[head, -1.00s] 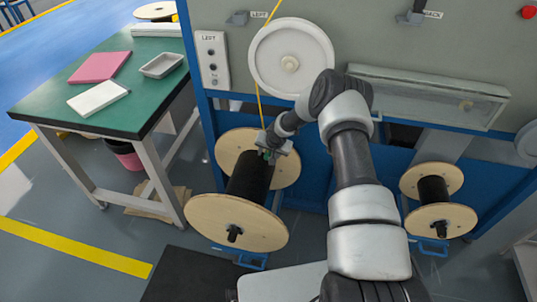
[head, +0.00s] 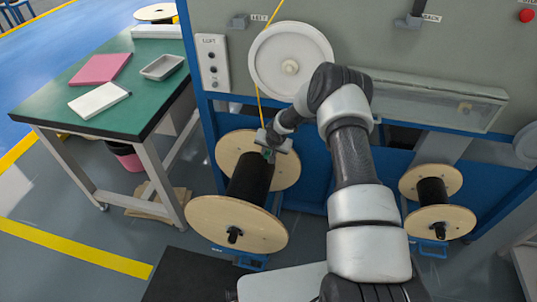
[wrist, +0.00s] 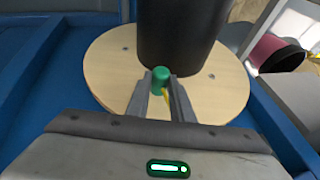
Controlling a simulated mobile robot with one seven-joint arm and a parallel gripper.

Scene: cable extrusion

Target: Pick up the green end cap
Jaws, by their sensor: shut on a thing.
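The green end cap (wrist: 161,77) sits between the two fingertips of my gripper (wrist: 161,86) in the wrist view. The gripper is shut on it. A bit of yellow cable (wrist: 166,96) shows just behind the cap, between the fingers. In the head view my gripper (head: 269,152) is at the upper side of the large black-wound spool (head: 250,178), and the cap is only a small dark green spot there. I cannot tell whether the cap touches the black winding.
The spool has wide wooden flanges (head: 236,223). A yellow cable (head: 259,90) runs down past a white pulley wheel (head: 290,62) on the machine. A green table (head: 120,115) stands at the left, and a smaller spool (head: 432,190) at the right.

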